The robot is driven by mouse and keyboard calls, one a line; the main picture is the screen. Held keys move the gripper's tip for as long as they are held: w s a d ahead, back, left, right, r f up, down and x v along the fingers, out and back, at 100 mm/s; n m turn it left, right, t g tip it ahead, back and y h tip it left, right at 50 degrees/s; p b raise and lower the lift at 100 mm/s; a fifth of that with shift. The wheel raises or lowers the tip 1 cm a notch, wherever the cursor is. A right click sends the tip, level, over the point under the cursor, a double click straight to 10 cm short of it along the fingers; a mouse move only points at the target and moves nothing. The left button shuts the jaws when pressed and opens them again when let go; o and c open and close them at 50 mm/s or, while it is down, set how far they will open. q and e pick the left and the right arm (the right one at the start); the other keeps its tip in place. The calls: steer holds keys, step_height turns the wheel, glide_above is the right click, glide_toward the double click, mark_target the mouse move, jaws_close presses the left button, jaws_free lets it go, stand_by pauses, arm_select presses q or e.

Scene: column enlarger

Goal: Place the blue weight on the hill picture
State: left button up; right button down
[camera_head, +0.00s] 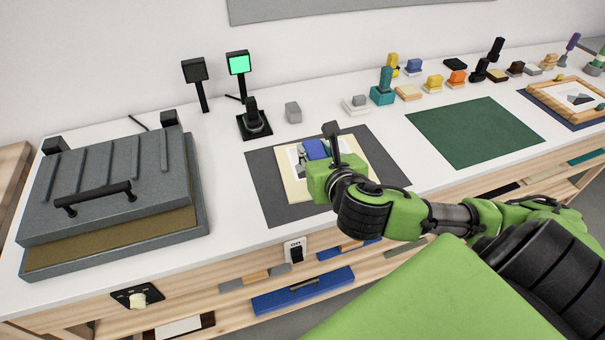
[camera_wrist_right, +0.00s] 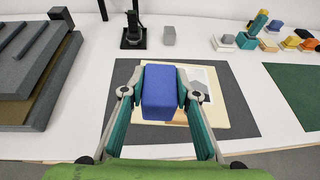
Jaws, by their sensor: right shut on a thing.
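The blue weight (camera_wrist_right: 160,92) is a blue block between the fingers of my right gripper (camera_wrist_right: 158,88) in the right wrist view. The right gripper (camera_head: 318,158) is shut on it, over the hill picture. The blue weight (camera_head: 314,149) shows only in part in the head view, behind the gripper. The hill picture (camera_wrist_right: 204,82) is a grey print on a cream board (camera_wrist_right: 240,119), partly hidden by the weight and fingers. The board lies on a dark grey mat (camera_head: 266,187). I cannot tell whether the weight touches the picture. My left gripper is not in view.
A grey press (camera_head: 110,190) with a black handle stands at the left. Behind the mat are a black stand (camera_head: 254,122) and a grey cube (camera_head: 293,111). Several coloured stamps and blocks (camera_head: 434,83) stand at the back right. The green mat (camera_head: 474,134) is clear.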

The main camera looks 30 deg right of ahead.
mark_target(311, 149)
steer(key=shift+s+a, duration=0.25)
steer(key=shift+s, duration=0.1)
steer(key=w+d+f+b, duration=0.1)
steer(key=w+b, duration=0.1)
steer(key=b, duration=0.3)
steer(key=shift+f+b, duration=0.4)
steer(key=b+x, duration=0.2)
steer(key=b, duration=0.1)
steer(key=shift+w+d+f, duration=0.2)
steer(key=shift+w+d, duration=0.05)
steer(key=x, duration=0.3)
steer(key=f+p+x, duration=0.1)
steer(key=x, duration=0.2)
steer(key=s+f+x, duration=0.1)
steer(key=x, duration=0.3)
steer(key=shift+d+f, duration=0.1)
steer(key=shift+d, duration=0.1)
steer(key=shift+w+d+f, duration=0.15)
steer(key=shift+w+f, duration=0.2)
steer(key=shift+f, duration=0.15)
step_height(311, 149, down, 3)
steer(key=shift+f+p, duration=0.1)
steer(key=shift+p, duration=0.25)
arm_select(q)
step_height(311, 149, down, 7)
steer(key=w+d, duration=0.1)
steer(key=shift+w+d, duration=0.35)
